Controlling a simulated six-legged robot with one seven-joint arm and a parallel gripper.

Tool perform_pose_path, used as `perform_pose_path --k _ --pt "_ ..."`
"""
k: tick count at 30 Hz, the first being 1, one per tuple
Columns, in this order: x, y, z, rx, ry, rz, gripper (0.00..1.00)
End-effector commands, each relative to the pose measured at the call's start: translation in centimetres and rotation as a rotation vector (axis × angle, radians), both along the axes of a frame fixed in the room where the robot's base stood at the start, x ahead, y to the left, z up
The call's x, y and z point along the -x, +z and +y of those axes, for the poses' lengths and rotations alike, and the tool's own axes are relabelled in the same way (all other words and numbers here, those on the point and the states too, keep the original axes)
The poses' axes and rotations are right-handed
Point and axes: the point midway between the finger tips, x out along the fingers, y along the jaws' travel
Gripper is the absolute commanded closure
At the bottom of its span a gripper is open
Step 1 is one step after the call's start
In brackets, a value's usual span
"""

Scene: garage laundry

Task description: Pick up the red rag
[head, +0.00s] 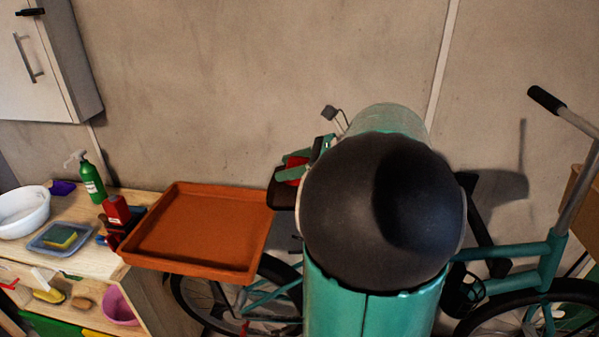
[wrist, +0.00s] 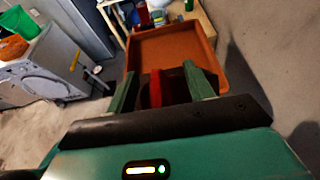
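The red rag (head: 291,170) shows as a small red patch on the dark bicycle saddle (head: 282,196), beside my arm in the head view. In the wrist view the red rag (wrist: 155,88) stands between my green fingers, nearer the left one, with the dark saddle (wrist: 178,88) behind it. My gripper (wrist: 160,78) is open, its fingers apart on either side of the rag, with a visible gap on the right. Contact with the left finger cannot be told. My arm hides much of the gripper in the head view.
An orange tray (head: 195,238) juts from the wooden bench (head: 75,215) close to the saddle. A red bottle (head: 117,211), green spray bottle (head: 91,180) and white bowl (head: 22,212) stand there. The teal bicycle (head: 520,252) extends behind my arm, near the wall.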

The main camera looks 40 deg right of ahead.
Motion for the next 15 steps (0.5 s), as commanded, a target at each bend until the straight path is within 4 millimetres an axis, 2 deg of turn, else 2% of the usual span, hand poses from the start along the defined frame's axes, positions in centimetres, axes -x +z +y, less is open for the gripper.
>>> perform_pose_path --k 1,3,15 --pt "0.01 0.00 -0.01 0.000 0.000 0.000 0.58" --pt "0.01 0.00 -0.01 0.000 0.000 0.000 0.72" --pt "0.01 0.50 -0.03 0.001 0.001 -0.002 0.73"
